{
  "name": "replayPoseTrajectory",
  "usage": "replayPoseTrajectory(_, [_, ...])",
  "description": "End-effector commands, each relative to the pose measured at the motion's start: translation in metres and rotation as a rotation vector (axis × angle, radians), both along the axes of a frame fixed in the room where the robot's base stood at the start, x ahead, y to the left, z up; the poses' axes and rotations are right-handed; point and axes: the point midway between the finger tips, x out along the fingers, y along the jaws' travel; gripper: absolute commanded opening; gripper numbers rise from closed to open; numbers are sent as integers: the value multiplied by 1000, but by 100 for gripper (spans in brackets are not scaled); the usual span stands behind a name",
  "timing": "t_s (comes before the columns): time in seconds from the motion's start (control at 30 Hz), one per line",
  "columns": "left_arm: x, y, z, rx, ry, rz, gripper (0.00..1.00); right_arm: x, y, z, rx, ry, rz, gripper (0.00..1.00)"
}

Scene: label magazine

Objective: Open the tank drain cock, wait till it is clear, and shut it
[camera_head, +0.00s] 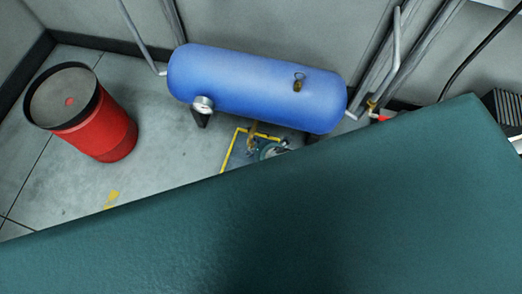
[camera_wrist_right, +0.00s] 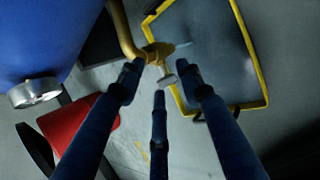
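The blue tank (camera_head: 245,85) lies horizontally by the wall; part of it shows in the right wrist view (camera_wrist_right: 35,40). Beneath it, a brass drain cock (camera_wrist_right: 153,54) sits on the end of a bent pipe (camera_wrist_right: 118,22). A small pale handle (camera_wrist_right: 167,80) hangs off the cock. A short pale streak shows at its outlet side; I cannot tell whether it is fluid. My right gripper (camera_wrist_right: 159,84) has its fingers spread around the handle, with no clear grip on it. In the head view my right gripper (camera_head: 272,151) is mostly hidden. My left gripper is out of view.
A yellow-rimmed tray (camera_wrist_right: 250,50) lies on the floor below the cock. A red drum (camera_head: 100,135) stands at left. The lower head view is blocked.

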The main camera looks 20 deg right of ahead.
Motion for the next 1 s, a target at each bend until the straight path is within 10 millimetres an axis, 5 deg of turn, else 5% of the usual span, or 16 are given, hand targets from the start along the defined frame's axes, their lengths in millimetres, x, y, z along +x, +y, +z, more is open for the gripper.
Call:
replayPoseTrajectory(0.6, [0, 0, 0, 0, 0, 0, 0, -41, -15, 49, -5, 7, -1, 36])
replayPoseTrajectory(1.0, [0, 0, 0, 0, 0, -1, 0, -47, -17, 56, -6, 8, -2, 36])
